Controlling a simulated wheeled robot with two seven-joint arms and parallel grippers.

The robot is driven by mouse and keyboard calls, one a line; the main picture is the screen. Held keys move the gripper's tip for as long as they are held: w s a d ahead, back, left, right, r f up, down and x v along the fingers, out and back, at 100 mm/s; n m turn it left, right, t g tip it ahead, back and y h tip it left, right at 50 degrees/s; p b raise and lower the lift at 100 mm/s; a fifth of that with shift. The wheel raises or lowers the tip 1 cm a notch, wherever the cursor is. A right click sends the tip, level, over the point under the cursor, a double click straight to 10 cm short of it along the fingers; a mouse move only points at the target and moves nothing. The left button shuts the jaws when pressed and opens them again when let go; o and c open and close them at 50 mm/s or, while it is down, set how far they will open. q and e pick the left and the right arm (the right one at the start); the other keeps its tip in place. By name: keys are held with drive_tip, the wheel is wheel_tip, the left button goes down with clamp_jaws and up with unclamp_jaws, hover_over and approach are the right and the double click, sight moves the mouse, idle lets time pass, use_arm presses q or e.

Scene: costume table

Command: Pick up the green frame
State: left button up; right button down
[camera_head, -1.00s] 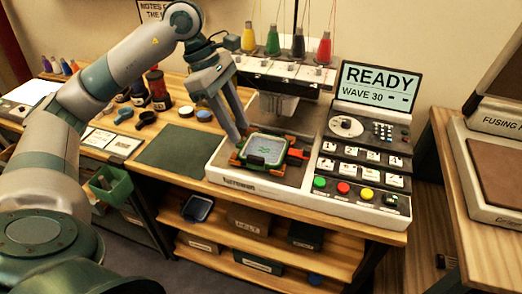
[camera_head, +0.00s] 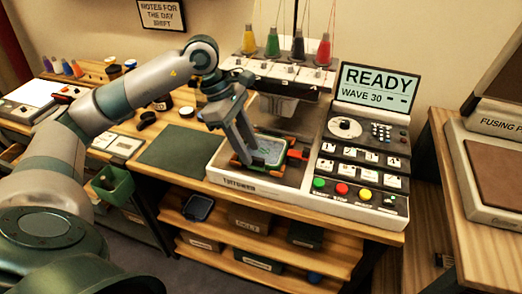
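The green frame (camera_head: 267,151) sits on the embroidery machine's bed (camera_head: 222,173) inside an orange-cornered holder (camera_head: 292,154), with pale fabric in it. My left gripper (camera_head: 247,156) comes down from the upper left, and its fingertips are at the left side of the frame. The fingers overlap the frame's left edge and partly hide it. I cannot tell whether they touch it or how far apart they are. My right gripper does not show in the view.
The machine's needle head (camera_head: 280,103) hangs just behind the frame, with thread cones above. A control panel (camera_head: 362,160) with a READY screen (camera_head: 376,87) stands to the right. A dark green mat (camera_head: 172,147) lies clear to the left.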

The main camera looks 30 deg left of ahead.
use_arm(q)
drive_tip(key=shift+x, duration=1.2)
clamp_jaws()
